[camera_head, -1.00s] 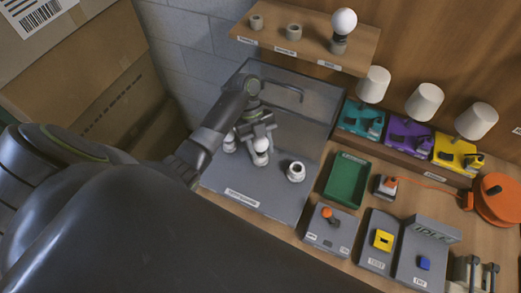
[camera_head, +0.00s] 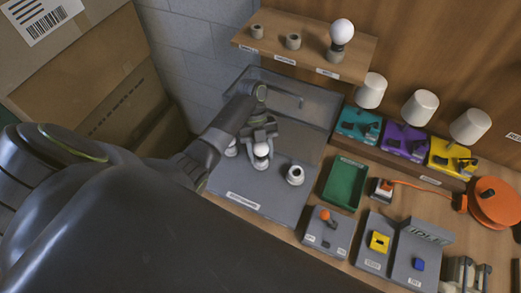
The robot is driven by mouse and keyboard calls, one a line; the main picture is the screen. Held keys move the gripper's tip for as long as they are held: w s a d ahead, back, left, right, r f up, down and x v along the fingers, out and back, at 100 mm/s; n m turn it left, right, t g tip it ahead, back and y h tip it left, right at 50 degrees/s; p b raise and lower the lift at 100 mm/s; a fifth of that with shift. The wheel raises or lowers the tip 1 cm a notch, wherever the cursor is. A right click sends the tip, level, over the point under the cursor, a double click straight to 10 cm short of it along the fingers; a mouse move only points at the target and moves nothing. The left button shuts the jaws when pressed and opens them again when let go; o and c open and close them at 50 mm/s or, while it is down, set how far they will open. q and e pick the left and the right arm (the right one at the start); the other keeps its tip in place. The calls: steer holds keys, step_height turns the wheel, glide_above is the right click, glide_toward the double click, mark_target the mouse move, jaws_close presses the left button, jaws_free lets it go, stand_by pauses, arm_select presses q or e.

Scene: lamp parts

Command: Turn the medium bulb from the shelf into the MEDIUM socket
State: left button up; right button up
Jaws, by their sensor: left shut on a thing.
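My left gripper (camera_head: 262,141) reaches down over the grey socket board (camera_head: 275,205) and is shut on a small white bulb (camera_head: 262,150). The bulb is at the middle socket (camera_head: 261,163); I cannot tell how deep it sits. Another socket (camera_head: 231,151) is partly hidden by my arm at left. An open, empty socket (camera_head: 295,174) stands at right. On the wooden shelf (camera_head: 355,67) the small holder (camera_head: 257,31) and medium holder (camera_head: 293,41) are empty. The third holder carries a large white bulb (camera_head: 342,32). My right gripper is not in view.
A clear panel (camera_head: 310,105) stands behind the board. To the right are a green tray (camera_head: 344,183), three lamps on teal (camera_head: 358,123), purple (camera_head: 404,140) and yellow bases (camera_head: 452,158), an orange cable reel (camera_head: 495,203) and grey stations with an orange lever (camera_head: 326,216).

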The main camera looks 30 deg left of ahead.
arm_select(q)
steer(key=shift+o, duration=0.8)
steer(key=shift+s+a+r+m+g+y+p, duration=0.15)
steer(key=shift+r+m+g+y+p, duration=0.2)
steer(key=shift+m+p, duration=0.4)
steer(key=shift+o, duration=0.7)
steer(key=shift+f+m+y, duration=0.1)
steer(key=shift+m+y, duration=0.15)
steer(key=shift+m, duration=0.4)
steer(key=o, duration=0.7)
